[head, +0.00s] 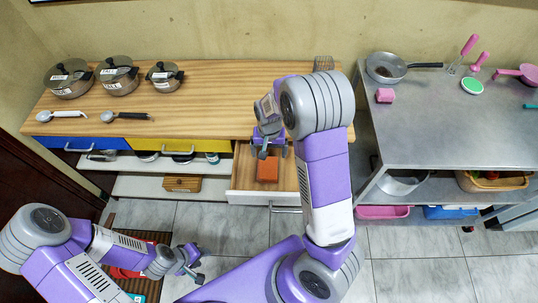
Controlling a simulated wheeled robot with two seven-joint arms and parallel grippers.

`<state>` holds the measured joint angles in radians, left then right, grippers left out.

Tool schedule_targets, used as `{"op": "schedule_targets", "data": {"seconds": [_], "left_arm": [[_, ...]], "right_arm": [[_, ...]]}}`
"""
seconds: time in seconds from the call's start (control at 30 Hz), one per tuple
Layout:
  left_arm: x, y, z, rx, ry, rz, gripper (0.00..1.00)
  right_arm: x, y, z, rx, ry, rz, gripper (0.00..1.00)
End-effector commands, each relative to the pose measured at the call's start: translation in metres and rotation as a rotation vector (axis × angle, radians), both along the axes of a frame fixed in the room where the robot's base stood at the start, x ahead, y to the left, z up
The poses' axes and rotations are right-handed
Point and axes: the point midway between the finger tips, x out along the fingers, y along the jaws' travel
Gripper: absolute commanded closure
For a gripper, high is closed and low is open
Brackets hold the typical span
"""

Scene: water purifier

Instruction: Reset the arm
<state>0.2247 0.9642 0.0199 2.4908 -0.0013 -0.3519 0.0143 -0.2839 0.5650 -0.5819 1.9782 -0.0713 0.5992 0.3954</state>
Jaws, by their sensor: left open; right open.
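My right arm (325,165) reaches up and forward over the front of the wooden counter. My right gripper (269,152) points down over an open drawer (237,184), its two fingers apart with nothing between them. An orange-brown block (267,169) lies in the drawer just below the fingertips; whether they touch it cannot be told. My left arm (70,258) is low at the left, over the floor. My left gripper (194,262) is open and empty, away from the counter.
The wooden counter (200,90) carries several lidded pots (117,75) and two ladles (125,116). A metal table (425,125) with a pan (386,67) stands at the right. The open drawer sticks out from the counter. Tiled floor (225,215) is clear in front.

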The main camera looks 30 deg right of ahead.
Motion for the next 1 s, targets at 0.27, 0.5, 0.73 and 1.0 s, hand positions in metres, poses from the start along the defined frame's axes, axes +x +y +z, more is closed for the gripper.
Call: {"op": "schedule_targets", "data": {"seconds": [0.27,0.5,0.73,1.0], "left_arm": [[0.000,0.000,0.002,0.000,0.000,0.000,0.57],[0.000,0.000,0.002,0.000,0.000,0.000,0.57],[0.000,0.000,0.006,0.000,0.000,0.000,0.57],[0.000,0.000,0.056,0.000,0.000,0.000,0.57]], "right_arm": [[0.000,0.000,0.009,0.000,0.000,0.000,0.06],[0.000,0.000,0.008,0.000,0.000,0.000,0.06],[0.000,0.000,0.013,0.000,0.000,0.000,0.06],[0.000,0.000,0.062,0.000,0.000,0.000,0.06]]}}
